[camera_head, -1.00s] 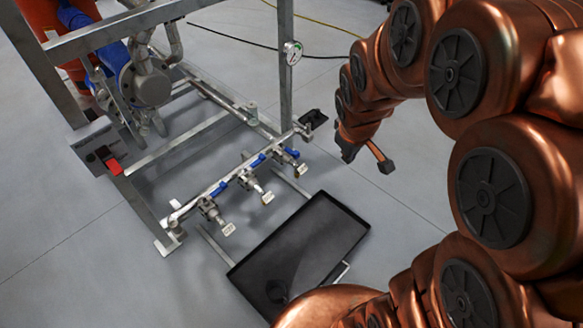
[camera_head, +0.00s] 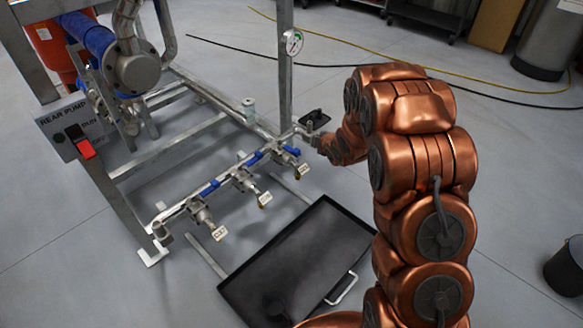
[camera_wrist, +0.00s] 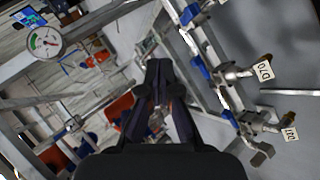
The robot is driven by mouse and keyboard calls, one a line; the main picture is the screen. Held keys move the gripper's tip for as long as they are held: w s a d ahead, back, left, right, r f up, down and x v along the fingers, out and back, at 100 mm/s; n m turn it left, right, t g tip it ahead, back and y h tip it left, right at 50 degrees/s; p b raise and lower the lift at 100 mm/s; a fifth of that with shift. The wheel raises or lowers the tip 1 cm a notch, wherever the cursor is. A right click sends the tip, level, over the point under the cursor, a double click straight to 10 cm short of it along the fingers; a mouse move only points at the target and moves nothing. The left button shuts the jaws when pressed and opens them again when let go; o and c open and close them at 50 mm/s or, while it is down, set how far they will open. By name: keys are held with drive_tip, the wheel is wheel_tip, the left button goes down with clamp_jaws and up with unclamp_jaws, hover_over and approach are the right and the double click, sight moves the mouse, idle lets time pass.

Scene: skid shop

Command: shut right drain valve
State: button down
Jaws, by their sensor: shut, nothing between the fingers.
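Three drain valves with blue handles and white tags sit along a low steel pipe. The right drain valve (camera_head: 290,160) is at the pipe's far right end. Its blue handle (camera_head: 291,150) looks angled differently from the other two, which lie roughly along the pipe. My gripper (camera_head: 308,135) is beside that end of the pipe, just right of and behind the handle; contact cannot be told. In the wrist view my gripper (camera_wrist: 158,70) has its fingers together and empty, with tagged valves to its right. Which wrist-view valve is the right one is unclear.
A black drip tray (camera_head: 300,262) lies on the floor in front of the valves. A steel post with a gauge (camera_head: 293,43) rises behind the pipe end. A rear pump switch box (camera_head: 75,128) is at left. A bucket (camera_head: 566,266) stands far right, with open floor between.

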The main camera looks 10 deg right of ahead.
drive_tip(key=w+a+f+n+t+y+b, duration=0.2)
drive_tip(key=f+b, duration=0.4)
drive_tip(key=f, duration=0.4)
drive_tip(key=w+a+f+n+t+y+b, duration=0.1)
drive_tip(key=a+f+n+t+y+b, duration=0.2)
drive_tip(key=f+b, duration=0.3)
wheel_tip(320, 180, down, 6)
drive_tip(key=shift+w+a+r+n+t+y, duration=0.3)
drive_tip(key=shift+w+a+n+t, duration=0.1)
drive_tip(key=shift+n, duration=0.5)
drive_tip(key=b, duration=0.5)
approach(288, 147)
drive_tip(key=w+a, duration=0.2)
drive_tip(key=a, duration=0.3)
drive_tip(key=shift+w+d+f+b, duration=0.25)
drive_tip(key=shift+w+d+b, duration=0.3)
drive_tip(key=shift+d, duration=0.3)
